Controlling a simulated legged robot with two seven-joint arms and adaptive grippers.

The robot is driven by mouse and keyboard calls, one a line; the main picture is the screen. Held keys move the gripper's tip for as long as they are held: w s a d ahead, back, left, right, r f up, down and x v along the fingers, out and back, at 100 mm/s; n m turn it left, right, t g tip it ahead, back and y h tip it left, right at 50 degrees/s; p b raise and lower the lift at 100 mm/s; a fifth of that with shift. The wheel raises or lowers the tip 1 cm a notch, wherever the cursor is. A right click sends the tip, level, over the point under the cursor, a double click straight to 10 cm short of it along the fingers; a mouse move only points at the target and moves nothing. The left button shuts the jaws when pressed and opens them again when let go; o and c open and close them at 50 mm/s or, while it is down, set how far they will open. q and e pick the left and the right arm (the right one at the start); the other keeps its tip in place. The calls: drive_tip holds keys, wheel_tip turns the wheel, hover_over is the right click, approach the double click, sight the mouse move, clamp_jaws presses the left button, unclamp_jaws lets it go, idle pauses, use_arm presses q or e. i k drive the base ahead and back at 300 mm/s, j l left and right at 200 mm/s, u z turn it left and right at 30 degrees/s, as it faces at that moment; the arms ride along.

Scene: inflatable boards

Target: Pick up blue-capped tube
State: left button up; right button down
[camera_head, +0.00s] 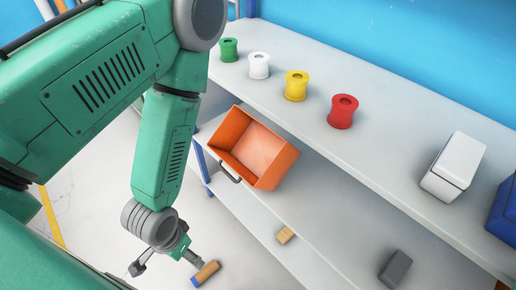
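A small tan-brown tube (207,271) with a blue cap (195,281) shows at the bottom of the head view, left of the lower shelf. My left gripper (165,268) hangs at the end of the green arm that comes in from the left. Its two fingers are spread apart, with nothing seen between them. The tube lies just right of the right-hand finger. I cannot tell whether they touch or what the tube rests on. My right gripper is not in view.
Green, white, yellow and red spools (342,112) and a white box (453,167) stand on the upper shelf (390,130). An orange bin (252,148) sits tilted below. The lower shelf (320,235) holds a tan block (285,235) and a dark grey block (396,268).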

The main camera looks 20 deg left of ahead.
sight(200, 277)
drive_tip(key=k+u, duration=0.2)
drive_tip(key=u, duration=0.2)
drive_tip(key=k+j+u, duration=0.15)
drive_tip(key=u, duration=0.3)
drive_tip(key=k+j+u, duration=0.25)
drive_tip(key=u, duration=0.15)
drive_tip(key=i+z, duration=0.2)
drive_tip(key=z, duration=0.2)
drive_tip(key=i+j+z, duration=0.15)
drive_tip(key=z, duration=0.25)
drive_tip(key=i+j+z, duration=0.15)
drive_tip(key=z, duration=0.3)
